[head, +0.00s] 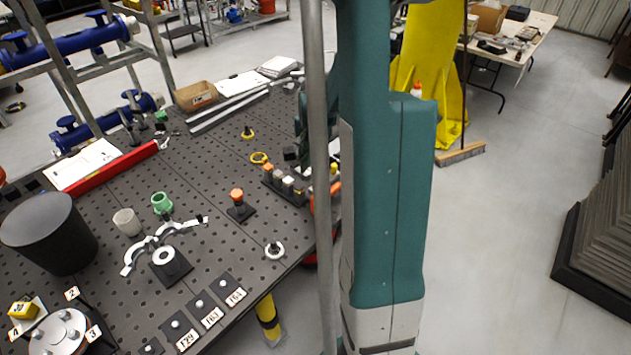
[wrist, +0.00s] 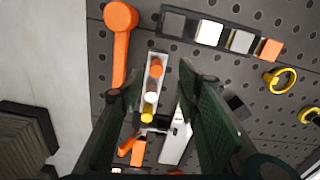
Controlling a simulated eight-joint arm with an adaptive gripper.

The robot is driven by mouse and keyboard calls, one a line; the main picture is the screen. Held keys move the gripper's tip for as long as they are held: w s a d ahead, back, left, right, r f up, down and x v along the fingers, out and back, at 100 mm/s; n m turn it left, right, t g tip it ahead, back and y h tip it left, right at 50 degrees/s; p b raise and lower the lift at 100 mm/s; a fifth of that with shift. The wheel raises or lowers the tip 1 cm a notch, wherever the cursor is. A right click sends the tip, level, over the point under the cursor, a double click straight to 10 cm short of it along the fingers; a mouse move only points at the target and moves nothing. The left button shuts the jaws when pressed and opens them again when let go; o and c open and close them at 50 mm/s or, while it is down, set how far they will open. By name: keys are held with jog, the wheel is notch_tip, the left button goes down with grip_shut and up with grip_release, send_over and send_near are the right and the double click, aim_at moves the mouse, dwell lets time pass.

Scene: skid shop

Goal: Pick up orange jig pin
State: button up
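In the wrist view, an orange jig pin (wrist: 156,68) shows as a small orange cylinder at the far end of a narrow pale holder (wrist: 152,58). A white pin (wrist: 151,92) and a yellow pin (wrist: 147,112) stand in line with it. My gripper (wrist: 164,84) is open, its two dark green fingers spread on either side of the holder with nothing between the pads. I cannot tell its height above the pins. In the head view my arm hides most of this area.
A large orange tool (wrist: 121,18) lies left of the holder. A block rack (wrist: 224,37) and yellow ring (wrist: 280,77) lie to the right. In the head view, an orange-topped knob (head: 237,194) stands on the perforated table (head: 215,150), with clamps and a black cylinder (head: 48,232) further left.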

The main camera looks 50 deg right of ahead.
aim_at(316, 179)
jog(key=shift+s+d+f, duration=0.15)
jog(key=shift+d+f, duration=0.05)
jog(key=shift+d, duration=0.2)
jog(key=shift+f, duration=0.1)
jog(key=shift+f, duration=1.2)
jog(key=shift+f, duration=0.1)
jog(key=shift+s+a+f, duration=0.1)
jog(key=shift+f, duration=2.4)
jog(key=c, duration=1)
